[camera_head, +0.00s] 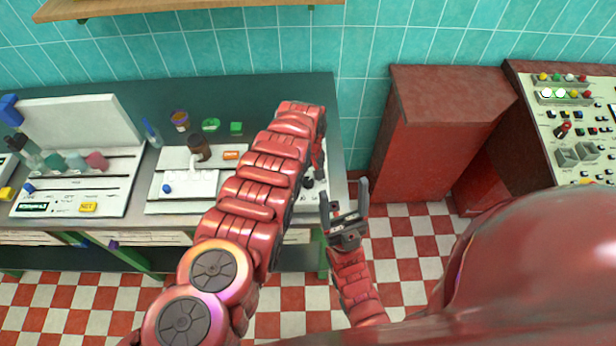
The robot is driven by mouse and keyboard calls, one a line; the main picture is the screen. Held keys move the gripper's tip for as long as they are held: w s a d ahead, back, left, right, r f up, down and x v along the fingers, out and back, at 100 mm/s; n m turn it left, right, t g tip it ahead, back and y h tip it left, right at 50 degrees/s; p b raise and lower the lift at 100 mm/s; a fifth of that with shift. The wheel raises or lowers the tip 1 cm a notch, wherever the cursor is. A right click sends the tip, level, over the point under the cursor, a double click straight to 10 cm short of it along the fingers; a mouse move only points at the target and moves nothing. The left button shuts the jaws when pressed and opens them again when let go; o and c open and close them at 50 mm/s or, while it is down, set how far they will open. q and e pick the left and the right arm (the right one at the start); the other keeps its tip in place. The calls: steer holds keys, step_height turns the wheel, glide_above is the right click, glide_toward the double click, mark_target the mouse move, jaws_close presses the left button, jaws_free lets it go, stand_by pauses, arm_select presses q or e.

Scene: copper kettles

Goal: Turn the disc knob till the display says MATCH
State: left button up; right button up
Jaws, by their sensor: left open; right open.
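My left arm (258,180) comes in from the bottom left and reaches over the bench. Its gripper is hidden behind the arm's far end. My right gripper (345,212) is open and empty, with its fingers pointing up, just right of the bench's right end. A white panel (334,193) with small dark parts shows past the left arm, mostly covered by it. A white instrument (70,190) with a small dark green display (33,207) stands at the left of the bench. I cannot make out a disc knob or the word MATCH.
A flat white unit (170,208) with a dark brown cup (198,147) lies mid-bench. Small coloured items (211,125) sit behind it. A red cabinet (430,130) and a control console (575,120) stand to the right. Checkered floor shows between bench and cabinet.

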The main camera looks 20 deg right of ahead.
arm_select(q)
jaws_close()
stand_by(0.4)
